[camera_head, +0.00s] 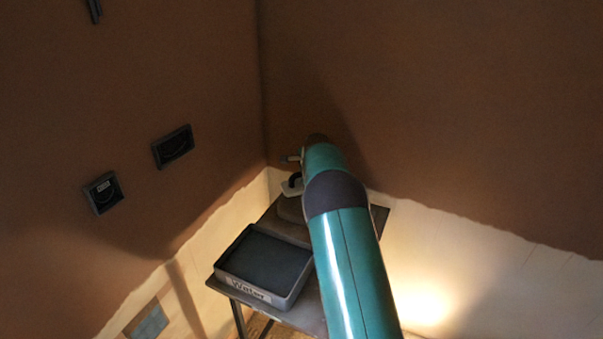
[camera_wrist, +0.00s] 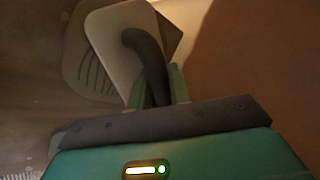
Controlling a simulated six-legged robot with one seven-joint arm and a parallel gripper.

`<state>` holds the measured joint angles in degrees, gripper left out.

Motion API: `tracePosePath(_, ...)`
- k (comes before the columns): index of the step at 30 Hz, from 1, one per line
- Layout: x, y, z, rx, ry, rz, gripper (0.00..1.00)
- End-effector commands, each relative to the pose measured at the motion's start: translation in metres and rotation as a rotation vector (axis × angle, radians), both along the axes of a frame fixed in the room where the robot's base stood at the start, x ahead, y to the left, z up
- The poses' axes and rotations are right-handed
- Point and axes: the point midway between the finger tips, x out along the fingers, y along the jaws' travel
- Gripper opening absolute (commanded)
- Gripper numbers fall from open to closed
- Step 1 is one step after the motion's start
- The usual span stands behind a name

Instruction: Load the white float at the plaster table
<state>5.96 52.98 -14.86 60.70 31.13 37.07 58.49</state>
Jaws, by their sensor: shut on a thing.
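The white float (camera_wrist: 112,38) is a pale flat plate with a dark curved handle. In the wrist view my gripper (camera_wrist: 160,88) is shut on that handle, its green fingers on either side. In the head view a bit of the float (camera_head: 287,188) shows left of my arm, over the back of the plaster table (camera_head: 376,219). My arm hides most of my gripper and the table's right part there. Behind the float in the wrist view is a rounded grey-brown shape with dark ridges (camera_wrist: 88,72); I cannot tell whether the float touches it.
A dark grey tray (camera_head: 264,262) with a lettered front label stands on the table's near left. Brown walls meet in a corner behind the table. Two dark wall boxes (camera_head: 173,147) (camera_head: 103,193) are on the left wall. A pale band runs along the walls' foot.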

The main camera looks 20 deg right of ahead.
Motion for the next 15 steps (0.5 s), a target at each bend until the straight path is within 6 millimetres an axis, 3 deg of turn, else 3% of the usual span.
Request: tracePosePath(15, -0.001, -0.002, -0.048, -0.001, 0.001, -0.003, 0.01)
